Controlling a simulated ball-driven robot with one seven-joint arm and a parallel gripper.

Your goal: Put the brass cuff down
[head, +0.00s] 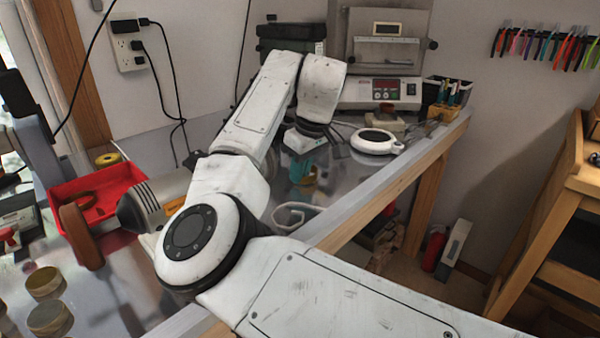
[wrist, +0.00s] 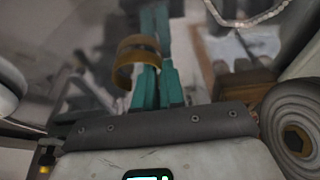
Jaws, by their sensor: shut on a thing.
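My gripper (head: 303,168) has teal fingers and points down over the shiny metal bench (head: 345,193). It is shut on the brass cuff (head: 309,179), a small gold-brown open band, mostly hidden behind the fingers in the head view. In the wrist view the cuff (wrist: 128,72) shows more clearly as a curved band at the left side of the teal fingers (wrist: 157,75). I cannot tell whether the cuff touches the bench; the surface reflects the fingers.
A white oval dish (head: 284,214) lies in front of the gripper. A round white device (head: 388,147) sits to its right, near the bench's right edge. A red tray (head: 122,181) stands at left. A machine (head: 375,92) stands behind. In the wrist view, a grey roll (wrist: 283,100) is at right.

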